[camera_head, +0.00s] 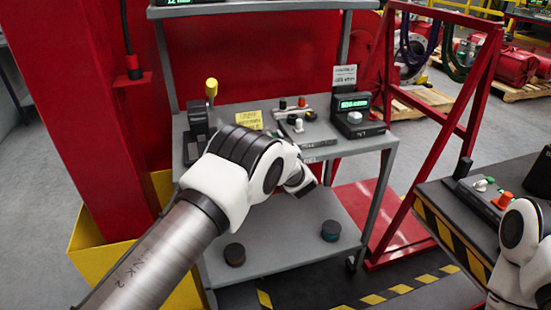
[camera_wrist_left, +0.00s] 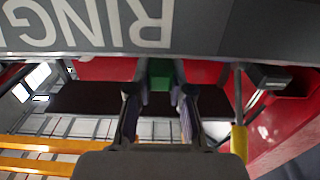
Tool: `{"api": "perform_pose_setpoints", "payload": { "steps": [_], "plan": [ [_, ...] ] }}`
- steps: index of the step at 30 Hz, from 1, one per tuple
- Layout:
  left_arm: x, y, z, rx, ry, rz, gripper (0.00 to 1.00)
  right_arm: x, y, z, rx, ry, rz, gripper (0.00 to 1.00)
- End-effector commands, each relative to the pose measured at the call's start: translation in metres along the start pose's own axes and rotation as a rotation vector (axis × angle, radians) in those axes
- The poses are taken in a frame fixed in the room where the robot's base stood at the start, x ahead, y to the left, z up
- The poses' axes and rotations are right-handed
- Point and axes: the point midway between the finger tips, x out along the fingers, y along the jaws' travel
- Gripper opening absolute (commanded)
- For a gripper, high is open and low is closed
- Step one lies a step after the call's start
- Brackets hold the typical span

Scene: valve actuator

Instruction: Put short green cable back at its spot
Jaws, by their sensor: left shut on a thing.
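My left gripper (camera_head: 306,187) is above the lower shelf of the grey cart in the head view, mostly hidden behind my white wrist. In the left wrist view its two dark fingers (camera_wrist_left: 160,92) stand apart, and a green piece (camera_wrist_left: 165,74) shows between their tips. I take this to be the short green cable, held by the gripper; too little shows to tell its shape. In the head view the held piece is hidden. Dark green (camera_head: 452,62) and purple (camera_head: 414,46) cable loops hang at the red frame at the back right. My right gripper is out of view.
The grey cart (camera_head: 225,262) carries a yellow-knobbed lever (camera_head: 211,88), a yellow note (camera_head: 249,120) and a device with a green display (camera_head: 355,104). Two dark discs lie on its lower shelf. A red frame (camera_head: 470,90) and a striped bench (camera_head: 450,215) stand right.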

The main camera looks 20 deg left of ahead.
Motion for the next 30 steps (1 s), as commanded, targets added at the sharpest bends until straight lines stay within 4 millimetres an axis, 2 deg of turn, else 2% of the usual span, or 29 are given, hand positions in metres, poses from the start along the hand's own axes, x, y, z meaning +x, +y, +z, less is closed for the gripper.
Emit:
{"api": "perform_pose_setpoints", "payload": {
  "steps": [3, 5, 16, 17, 18, 26, 29, 30],
  "plan": [
    [0.000, 0.000, 0.026, 0.002, -0.002, 0.001, 0.00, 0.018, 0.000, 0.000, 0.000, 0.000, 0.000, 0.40],
    [0.000, 0.000, 0.034, 0.002, -0.002, 0.001, 0.00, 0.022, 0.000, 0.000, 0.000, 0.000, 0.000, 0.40],
    [-0.001, 0.000, 0.037, 0.001, -0.001, 0.001, 0.00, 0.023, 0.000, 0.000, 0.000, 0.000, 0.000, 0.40],
    [-0.001, 0.000, 0.036, 0.001, -0.001, 0.001, 0.23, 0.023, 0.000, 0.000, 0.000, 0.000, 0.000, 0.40],
    [-0.001, 0.000, 0.035, 0.001, -0.001, 0.001, 0.30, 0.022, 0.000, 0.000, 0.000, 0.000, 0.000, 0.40],
    [-0.001, 0.000, 0.035, 0.001, -0.001, 0.001, 0.30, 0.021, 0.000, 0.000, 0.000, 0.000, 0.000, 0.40],
    [-0.001, 0.000, 0.027, 0.001, -0.001, 0.001, 0.30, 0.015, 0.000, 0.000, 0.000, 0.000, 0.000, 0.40],
    [-0.006, 0.001, 0.031, 0.002, -0.002, 0.002, 0.30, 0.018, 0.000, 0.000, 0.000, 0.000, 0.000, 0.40]
  ]
}}
